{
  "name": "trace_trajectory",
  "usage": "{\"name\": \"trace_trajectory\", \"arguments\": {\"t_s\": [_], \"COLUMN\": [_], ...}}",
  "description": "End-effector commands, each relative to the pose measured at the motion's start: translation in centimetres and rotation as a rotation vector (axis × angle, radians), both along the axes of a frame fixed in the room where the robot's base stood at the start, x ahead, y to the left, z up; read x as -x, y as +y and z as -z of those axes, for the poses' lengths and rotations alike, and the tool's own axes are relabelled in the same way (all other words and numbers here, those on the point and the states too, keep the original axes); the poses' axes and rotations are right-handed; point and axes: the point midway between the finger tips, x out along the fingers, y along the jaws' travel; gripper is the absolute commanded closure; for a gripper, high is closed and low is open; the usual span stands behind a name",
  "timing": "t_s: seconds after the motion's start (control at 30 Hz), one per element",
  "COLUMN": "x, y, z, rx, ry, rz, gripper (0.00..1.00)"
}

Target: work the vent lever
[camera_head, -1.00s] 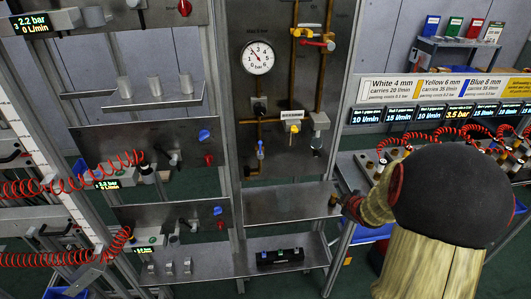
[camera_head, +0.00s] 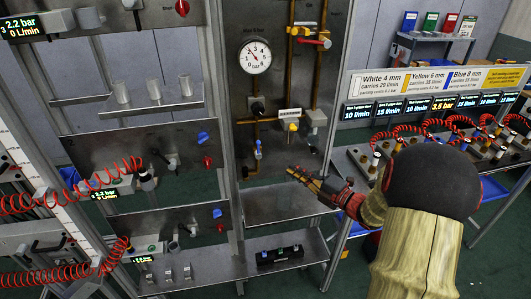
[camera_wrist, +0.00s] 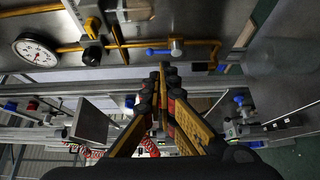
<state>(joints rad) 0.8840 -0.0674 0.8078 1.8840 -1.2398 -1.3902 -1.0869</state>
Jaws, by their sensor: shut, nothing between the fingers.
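The upright grey panel carries a blue-handled lever (camera_head: 258,150) low on its left pipe, a yellow valve knob (camera_head: 292,125) under a small label, and a red lever (camera_head: 312,41) at the top right. I cannot read which one is the vent lever. My gripper (camera_head: 292,173) is shut and empty, in front of the panel, below and right of the blue-handled lever and apart from it. In the wrist view the shut fingers (camera_wrist: 163,72) point toward the panel, with a blue lever (camera_wrist: 158,51) just beyond the tips.
A round pressure gauge (camera_head: 255,57) sits at the panel's upper left. A bare metal shelf (camera_head: 285,205) lies below my gripper. Red coiled hoses (camera_head: 110,180) hang at the left. A bench with fittings and displays (camera_head: 385,112) stands at the right.

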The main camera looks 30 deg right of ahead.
Motion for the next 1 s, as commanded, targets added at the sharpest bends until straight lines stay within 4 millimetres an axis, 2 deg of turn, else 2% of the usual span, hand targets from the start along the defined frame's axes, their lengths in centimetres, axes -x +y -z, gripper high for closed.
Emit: {"name": "trace_trajectory", "arguments": {"t_s": [0.23,0.37,0.47,0.8,1.0], "x": [-0.1,-0.9,-2.1,-8.5,-11.5], "y": [0.0,0.3,0.8,2.8,3.7], "z": [0.0,0.1,0.1,0.1,0.1], "rx": [-0.001,0.0,0.0,-0.001,-0.001], "ry": [0.001,0.002,0.002,0.003,0.003], "rz": [0.001,-0.001,-0.002,-0.002,-0.001], "gripper": [1.0,1.0,1.0,1.0,1.0]}}
